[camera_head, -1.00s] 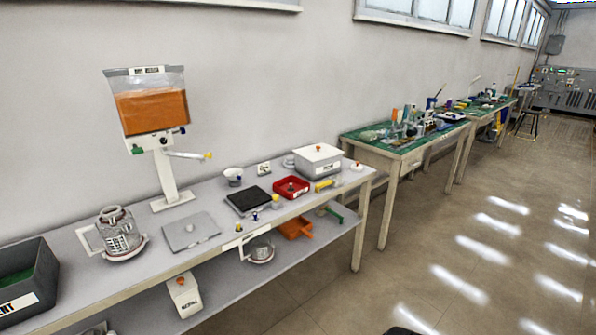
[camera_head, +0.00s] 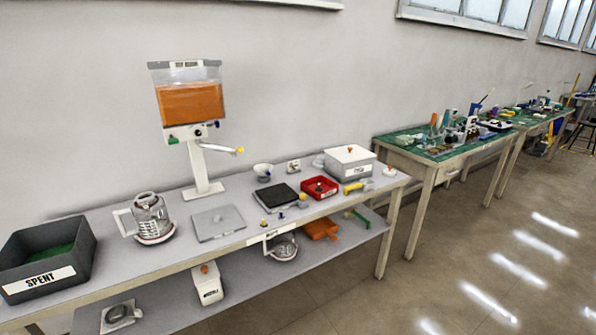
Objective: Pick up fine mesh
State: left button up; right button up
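I cannot tell for sure which item is the fine mesh; the small parts are too small to make out. A glass canister with a metal-looking cage (camera_head: 151,219) stands on the bench at left. A flat grey plate (camera_head: 215,223) lies to its right. Small pieces with yellow or blue knobs (camera_head: 281,214) sit near the front edge. A red tray (camera_head: 309,193) holds a small dark item with an orange knob. A lidded white box (camera_head: 349,166) stands behind it. Neither of my grippers is in view.
An orange-filled hopper (camera_head: 189,102) stands at the back of the bench. A dark bin marked SPENT (camera_head: 82,235) is at the left end. The lower shelf holds a white box (camera_head: 208,286), another canister (camera_head: 284,247) and an orange tray (camera_head: 322,229). Floor at right is clear.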

aim_at(263, 225)
jog(key=i+j, duration=0.15)
jog(key=i, duration=0.4)
jog(key=i+j, duration=0.1)
jog(key=i, duration=0.45)
jog(key=i+j, duration=0.15)
jog(key=i, duration=0.35)
jog(key=j+u, duration=0.1)
jog(key=u, duration=0.65)
jog(key=j+u, duration=0.15)
jog(key=u, duration=0.25)
jog(key=j+u, duration=0.1)
jog(key=u, duration=0.25)
jog(key=l+z, duration=0.15)
jog(key=z, duration=1.35)
jog(key=k+u, duration=0.3)
